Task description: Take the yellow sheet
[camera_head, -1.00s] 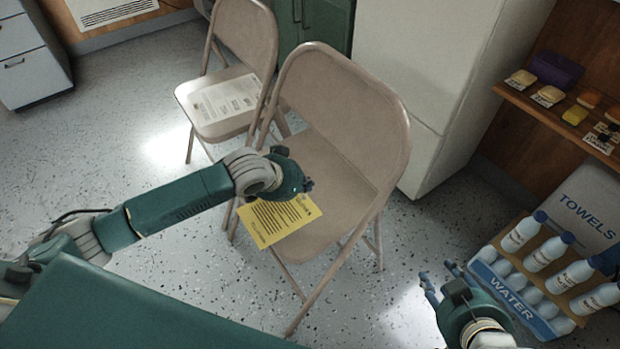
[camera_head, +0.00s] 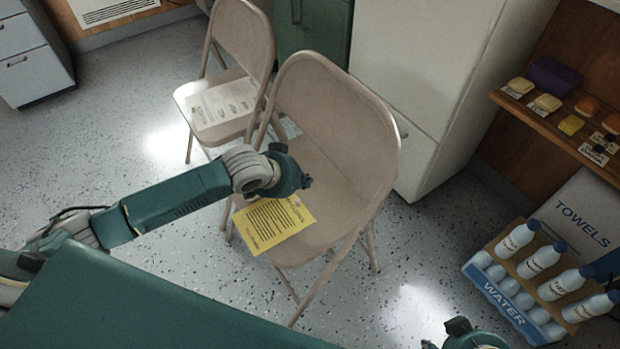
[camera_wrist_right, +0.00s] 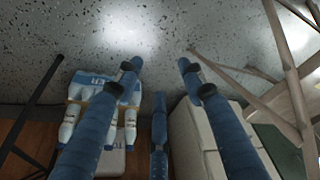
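The yellow sheet (camera_head: 272,224), printed with dark lines, lies on the seat of the nearer beige folding chair (camera_head: 345,165), with part of it reaching past the seat's left front edge. My left gripper (camera_head: 305,182) is just above the sheet's far edge in the head view. Its fingers are small and mostly hidden by the hand, so I cannot tell whether they touch the sheet. My right gripper shows only partly at the bottom edge of the head view (camera_head: 460,335). In the right wrist view its fingers (camera_wrist_right: 160,78) are spread, with nothing between them.
A second folding chair (camera_head: 245,50) behind holds a white sheet (camera_head: 222,103). A white cabinet (camera_head: 425,75) stands behind the chairs. At the right are a water bottle pack (camera_head: 515,300), a towels box (camera_head: 590,215) and a shelf (camera_head: 545,115) with sponges. Floor between is clear.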

